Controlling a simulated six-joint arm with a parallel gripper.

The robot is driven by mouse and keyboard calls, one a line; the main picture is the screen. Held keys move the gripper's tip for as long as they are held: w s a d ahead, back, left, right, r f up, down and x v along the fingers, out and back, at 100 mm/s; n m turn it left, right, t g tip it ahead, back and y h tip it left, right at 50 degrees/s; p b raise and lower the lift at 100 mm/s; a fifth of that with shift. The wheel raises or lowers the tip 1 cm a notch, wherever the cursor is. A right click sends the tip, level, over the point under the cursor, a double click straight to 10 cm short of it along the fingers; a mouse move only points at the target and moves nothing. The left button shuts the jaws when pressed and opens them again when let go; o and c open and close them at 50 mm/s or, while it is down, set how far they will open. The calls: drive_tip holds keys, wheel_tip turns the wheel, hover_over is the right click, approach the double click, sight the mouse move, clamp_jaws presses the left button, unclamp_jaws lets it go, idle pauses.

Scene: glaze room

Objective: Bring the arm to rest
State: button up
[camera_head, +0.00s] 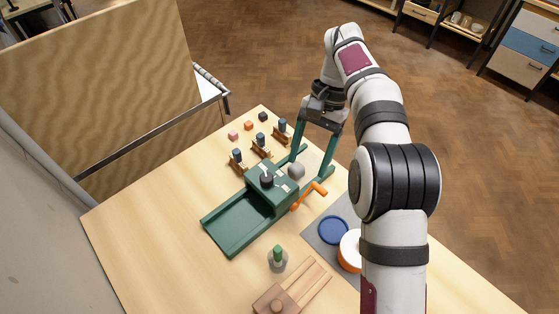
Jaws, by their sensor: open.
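My arm reaches from the lower right up to the back and bends down over the far right part of the table. My gripper (310,167) hangs at its end with two long green fingers spread apart. It looks open, and I see nothing held between the fingers. The fingertips are close to a green machine (237,224) of similar colour, near a grey ball (296,170). I cannot tell whether they touch the machine or the table.
An orange handle (309,195) sticks out beside the machine. Small wooden stands (262,146) with dark tops and small blocks (248,125) are at the back. In front are a green-topped bottle (278,258), wooden board (302,287), blue disc (333,230) and orange-white bowl (350,255). The table's left is clear.

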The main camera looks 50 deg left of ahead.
drive_tip(key=shift+w+d+r, duration=0.35)
drive_tip(key=shift+d+r, duration=0.05)
drive_tip(key=shift+d, duration=0.15)
drive_tip(key=shift+w+d+r, duration=0.3)
drive_tip(key=shift+d+r, duration=0.05)
drive_tip(key=shift+d, duration=0.2)
